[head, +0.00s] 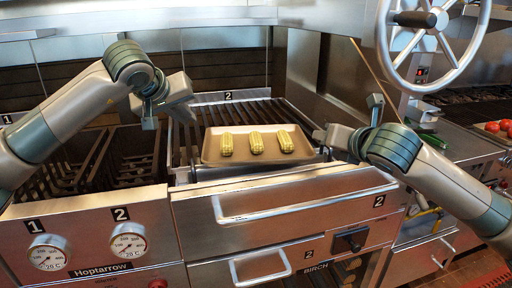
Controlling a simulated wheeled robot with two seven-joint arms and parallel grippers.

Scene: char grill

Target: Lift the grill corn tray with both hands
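A tan tray (208,156) with 3 yellow-green corn cobs (257,142) lies on the grill bars of section 2, near the front edge. My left gripper (170,118) is to the left of the tray and above the grill, apart from it, with its fingers spread and nothing between them. My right gripper (322,137) is close to the tray's right end. Its fingers are partly hidden by its own wrist, so I cannot tell whether they touch the tray or are open.
A spoked handwheel (430,40) stands at the upper right. Dark grill bars (200,118) extend behind the tray. A drawer handle (300,205) sticks out on the front below. Red tomatoes (497,127) and green vegetables (430,139) lie on the right counter.

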